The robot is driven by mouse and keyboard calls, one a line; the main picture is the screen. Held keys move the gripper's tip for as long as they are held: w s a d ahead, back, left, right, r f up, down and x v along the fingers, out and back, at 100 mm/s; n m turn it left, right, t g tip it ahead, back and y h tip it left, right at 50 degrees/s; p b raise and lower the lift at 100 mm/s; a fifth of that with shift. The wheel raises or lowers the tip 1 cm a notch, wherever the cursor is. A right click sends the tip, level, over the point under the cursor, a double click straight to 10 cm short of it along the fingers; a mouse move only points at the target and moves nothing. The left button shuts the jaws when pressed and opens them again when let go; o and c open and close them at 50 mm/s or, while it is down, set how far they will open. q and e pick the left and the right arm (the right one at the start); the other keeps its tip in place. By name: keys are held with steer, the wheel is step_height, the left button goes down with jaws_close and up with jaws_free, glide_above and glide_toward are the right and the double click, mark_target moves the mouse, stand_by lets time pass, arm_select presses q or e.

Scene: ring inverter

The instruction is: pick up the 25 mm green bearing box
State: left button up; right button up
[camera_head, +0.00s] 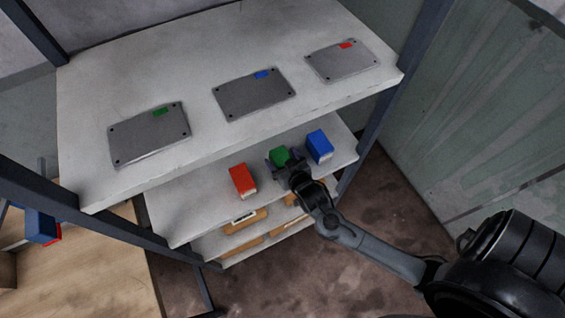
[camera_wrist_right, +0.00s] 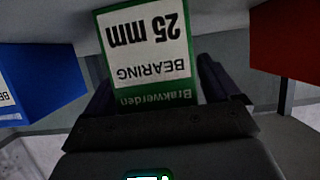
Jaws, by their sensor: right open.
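The green bearing box (camera_head: 280,156) stands on the middle shelf between a red box and a blue box. My right gripper (camera_head: 285,164) is at its front and partly covers it in the head view. In the right wrist view the green box (camera_wrist_right: 146,55) shows its white label reading "BEARING 25 mm", upside down. The fingers of my right gripper (camera_wrist_right: 155,95) are open, one on each side of the box; whether they touch it I cannot tell. My left gripper is not in view.
The red box (camera_head: 243,180) stands to the left and the blue box (camera_head: 319,146) close to the right. The upper shelf (camera_head: 205,90) overhangs and carries plates with coloured tags. A dark rack post (camera_head: 385,95) rises at the right.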

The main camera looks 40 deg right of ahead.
steer(key=c, duration=1.4)
steer(key=shift+r, duration=0.15)
